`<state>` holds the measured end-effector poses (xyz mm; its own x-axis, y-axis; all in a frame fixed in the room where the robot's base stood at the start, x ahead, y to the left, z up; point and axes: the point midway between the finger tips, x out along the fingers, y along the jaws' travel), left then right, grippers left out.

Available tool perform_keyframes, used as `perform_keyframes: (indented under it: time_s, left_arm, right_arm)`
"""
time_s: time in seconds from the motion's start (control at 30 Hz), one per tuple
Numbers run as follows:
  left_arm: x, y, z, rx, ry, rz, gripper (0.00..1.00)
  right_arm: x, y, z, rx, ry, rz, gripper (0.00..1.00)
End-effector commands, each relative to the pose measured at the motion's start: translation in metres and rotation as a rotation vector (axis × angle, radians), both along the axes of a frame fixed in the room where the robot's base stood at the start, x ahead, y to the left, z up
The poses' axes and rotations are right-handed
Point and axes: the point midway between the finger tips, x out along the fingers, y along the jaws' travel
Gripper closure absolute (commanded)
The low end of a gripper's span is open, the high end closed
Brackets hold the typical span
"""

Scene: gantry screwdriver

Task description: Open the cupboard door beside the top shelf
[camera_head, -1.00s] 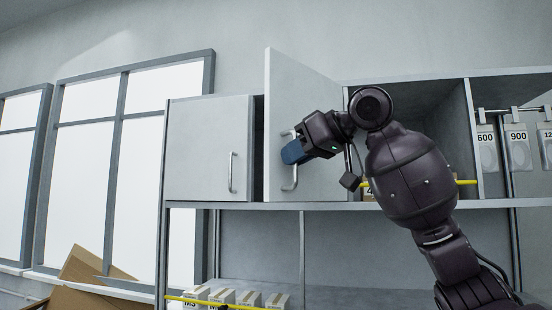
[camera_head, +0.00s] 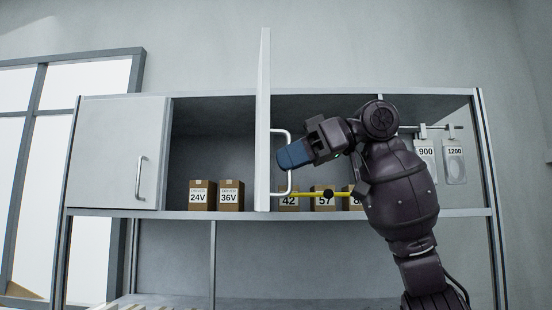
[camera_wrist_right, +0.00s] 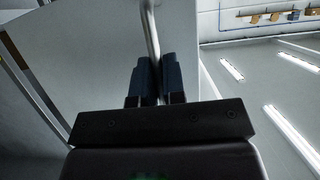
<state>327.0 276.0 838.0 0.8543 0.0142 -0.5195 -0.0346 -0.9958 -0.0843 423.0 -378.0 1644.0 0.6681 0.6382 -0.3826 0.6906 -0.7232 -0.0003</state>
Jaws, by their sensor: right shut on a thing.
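The cupboard door (camera_head: 263,120) is a pale grey panel that stands wide open, seen nearly edge-on in the head view. Its handle (camera_head: 289,184) is a metal bar on the door's right-hand face. My right gripper (camera_head: 284,158) is at the handle. In the right wrist view its two blue fingers (camera_wrist_right: 157,80) are closed around the handle bar (camera_wrist_right: 151,32), with the door panel (camera_wrist_right: 90,55) to the left. The opened compartment holds boxes marked 24V (camera_head: 198,196) and 36V (camera_head: 230,196). My left gripper is not in view.
A second cupboard door (camera_head: 115,150) is closed at the left. Boxes (camera_head: 323,203) with numbers stand behind a yellow bar (camera_head: 312,194) on the shelf right of the open door. Tags marked 900 (camera_head: 426,160) and 1200 (camera_head: 455,160) hang from a rail at the right.

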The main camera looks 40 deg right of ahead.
Motion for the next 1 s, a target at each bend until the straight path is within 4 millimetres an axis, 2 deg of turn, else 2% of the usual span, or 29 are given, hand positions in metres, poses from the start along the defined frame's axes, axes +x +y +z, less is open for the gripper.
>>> perform_keyframes:
  time_s: [0.2,0.6,0.63,0.77,0.8,1.0]
  left_arm:
    - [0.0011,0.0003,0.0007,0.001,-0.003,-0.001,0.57]
    - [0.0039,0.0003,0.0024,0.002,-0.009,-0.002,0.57]
    - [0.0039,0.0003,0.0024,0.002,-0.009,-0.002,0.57]
    - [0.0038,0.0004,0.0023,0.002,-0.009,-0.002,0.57]
    - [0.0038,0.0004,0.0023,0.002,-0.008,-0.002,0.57]
    - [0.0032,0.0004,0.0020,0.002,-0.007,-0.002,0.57]
  right_arm:
    - [-0.0018,-0.0066,-0.0005,0.002,0.005,-0.002,1.00]
    - [-0.0020,-0.0073,-0.0001,0.002,0.004,-0.003,1.00]
    - [-0.0020,-0.0074,-0.0001,0.003,0.004,-0.003,0.88]
    - [-0.0021,-0.0072,0.0000,0.002,0.004,-0.003,0.68]
    - [-0.0021,-0.0072,0.0000,0.002,0.002,-0.002,0.66]
    - [-0.0023,-0.0070,0.0001,0.002,0.002,-0.001,0.66]
